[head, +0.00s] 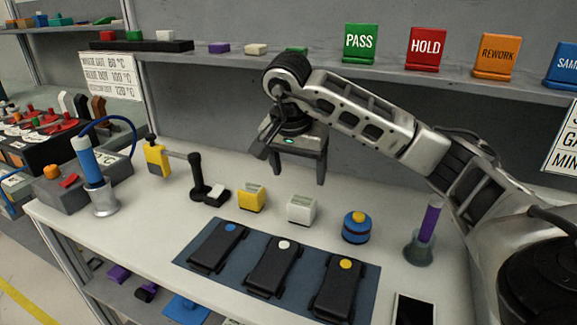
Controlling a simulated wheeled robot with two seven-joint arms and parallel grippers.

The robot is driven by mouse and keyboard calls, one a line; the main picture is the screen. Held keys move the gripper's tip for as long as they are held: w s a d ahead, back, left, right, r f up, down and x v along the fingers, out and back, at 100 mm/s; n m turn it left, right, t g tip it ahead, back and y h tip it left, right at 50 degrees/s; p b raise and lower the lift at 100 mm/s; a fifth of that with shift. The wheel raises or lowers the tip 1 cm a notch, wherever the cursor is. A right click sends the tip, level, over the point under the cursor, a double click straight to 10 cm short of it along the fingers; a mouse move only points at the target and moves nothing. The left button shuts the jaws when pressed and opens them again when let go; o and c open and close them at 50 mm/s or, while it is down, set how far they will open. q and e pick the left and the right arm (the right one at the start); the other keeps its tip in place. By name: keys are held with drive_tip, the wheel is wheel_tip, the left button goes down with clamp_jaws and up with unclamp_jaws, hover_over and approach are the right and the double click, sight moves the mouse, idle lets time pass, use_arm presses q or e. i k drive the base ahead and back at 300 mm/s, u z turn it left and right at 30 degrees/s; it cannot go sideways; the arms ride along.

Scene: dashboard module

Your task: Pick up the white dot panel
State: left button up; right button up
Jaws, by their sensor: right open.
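The white dot panel (272,270) is a black panel with a white dot near its upper end. It lies on the dark blue mat (188,250), between the blue dot panel (216,249) on the left and the yellow dot panel (337,293) on the right. My right gripper (298,170) is open and empty, with its fingers pointing down. It is raised above the back of the bench, well behind the panel and apart from it. My left gripper is out of view.
Behind the mat stand a yellow block (252,199), a white block (301,210) and a blue round piece (356,228). A purple tool in a holder (419,247) stands right. A blue tool (90,165) and a yellow-black fixture (159,158) stand left. Shelf signs line the back.

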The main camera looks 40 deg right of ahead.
sight(268, 276)
drive_tip(key=k, duration=1)
